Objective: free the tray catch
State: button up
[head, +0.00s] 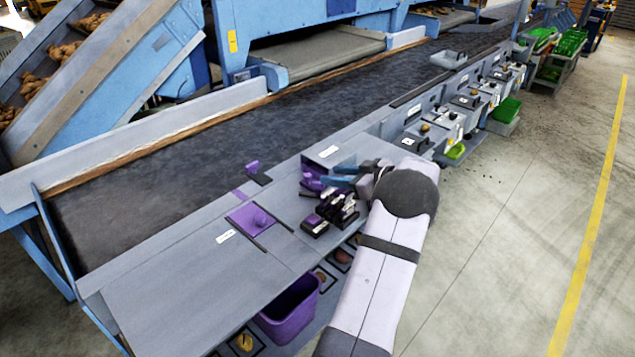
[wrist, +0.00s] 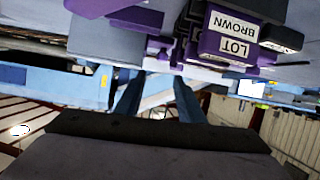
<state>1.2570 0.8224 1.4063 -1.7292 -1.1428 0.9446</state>
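I cannot tell for sure which part is the tray catch. Purple parts (head: 312,182) sit on the grey bench top right by my fingertips, partly hidden by them. My gripper (head: 334,176) has two blue fingers pointing left, low over the bench. In the wrist view my gripper (wrist: 157,90) shows its fingers apart, with nothing clearly held between them. Purple and black blocks (head: 330,210) stand just below the fingers in the head view. The wrist view shows one block (wrist: 228,32) upside down, with labels reading "LOT" and "BROWN".
A purple square plate with a knob (head: 246,216) and a small purple and black piece (head: 253,168) lie left on the bench. A purple bin (head: 290,312) hangs below the front edge. The dark conveyor belt (head: 200,145) runs behind.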

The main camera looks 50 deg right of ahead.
aim_at(319, 183)
jog(key=shift+s+a+f+y, duration=0.25)
jog(key=shift+s+a+y, duration=0.25)
jog(key=shift+s+a, duration=0.6)
jog(key=shift+p+x, duration=1)
jog(key=shift+x, duration=2.6)
jog(key=shift+f, duration=0.15)
